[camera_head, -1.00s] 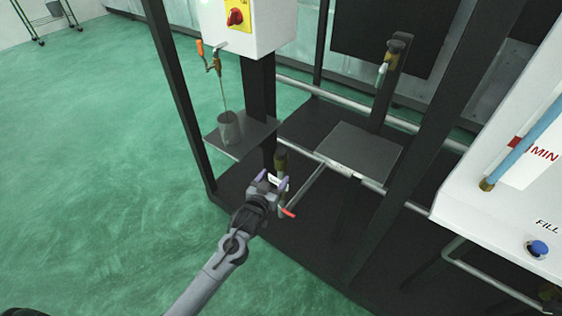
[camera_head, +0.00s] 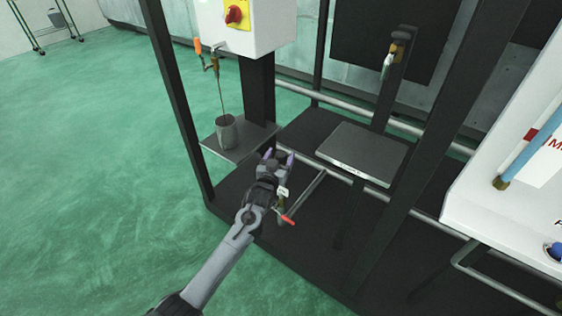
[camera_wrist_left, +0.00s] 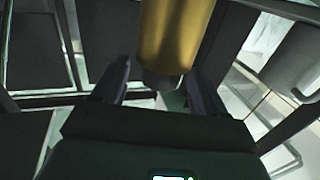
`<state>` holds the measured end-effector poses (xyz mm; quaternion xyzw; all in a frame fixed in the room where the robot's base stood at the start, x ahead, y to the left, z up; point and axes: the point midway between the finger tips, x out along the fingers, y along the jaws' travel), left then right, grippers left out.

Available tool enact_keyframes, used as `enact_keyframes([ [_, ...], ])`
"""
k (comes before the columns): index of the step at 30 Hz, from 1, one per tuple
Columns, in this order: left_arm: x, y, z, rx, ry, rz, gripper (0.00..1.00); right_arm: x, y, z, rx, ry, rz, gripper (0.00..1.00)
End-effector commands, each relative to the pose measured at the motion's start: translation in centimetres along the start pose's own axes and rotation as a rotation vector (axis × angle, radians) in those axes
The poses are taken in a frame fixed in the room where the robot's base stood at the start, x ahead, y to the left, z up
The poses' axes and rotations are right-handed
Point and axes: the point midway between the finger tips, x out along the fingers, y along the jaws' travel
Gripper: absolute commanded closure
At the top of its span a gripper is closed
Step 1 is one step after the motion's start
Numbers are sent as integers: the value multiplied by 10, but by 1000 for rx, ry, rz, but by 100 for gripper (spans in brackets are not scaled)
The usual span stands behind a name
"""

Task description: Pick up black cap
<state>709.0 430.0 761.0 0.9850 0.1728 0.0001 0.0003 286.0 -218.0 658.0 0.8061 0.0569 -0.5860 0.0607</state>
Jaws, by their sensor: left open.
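I cannot make out a black cap with certainty in either view. My left gripper (camera_head: 277,157) is in front of the frame's dark post, near the small left shelf. Its purple-tipped fingers are apart. In the left wrist view the open fingers (camera_wrist_left: 158,85) stand on either side of the lower end of a brass cylinder (camera_wrist_left: 177,30). That cylinder has a grey end piece (camera_wrist_left: 160,80) beneath it. I cannot tell whether the fingers touch it. My right gripper is not in view.
A metal cup (camera_head: 227,132) stands on the left shelf (camera_head: 254,138). A red-tipped lever (camera_head: 288,220) is just below my gripper. A grey plate (camera_head: 362,152) is to the right. Dark uprights of the frame (camera_head: 178,100) flank the area. A white panel is far right.

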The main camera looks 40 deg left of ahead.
Motion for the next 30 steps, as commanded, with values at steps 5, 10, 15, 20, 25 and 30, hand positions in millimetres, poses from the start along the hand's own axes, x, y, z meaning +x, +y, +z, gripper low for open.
enact_keyframes([
  [5,19,0,2,1,1,0,28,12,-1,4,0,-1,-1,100],
  [10,23,0,0,1,-1,1,28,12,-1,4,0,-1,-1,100],
  [15,23,0,0,1,-1,0,29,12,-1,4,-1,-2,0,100],
  [20,22,0,0,1,-1,0,54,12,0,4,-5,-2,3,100],
  [25,22,0,0,1,-1,0,80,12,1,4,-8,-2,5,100],
  [30,22,0,0,0,0,0,83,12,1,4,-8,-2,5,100],
])
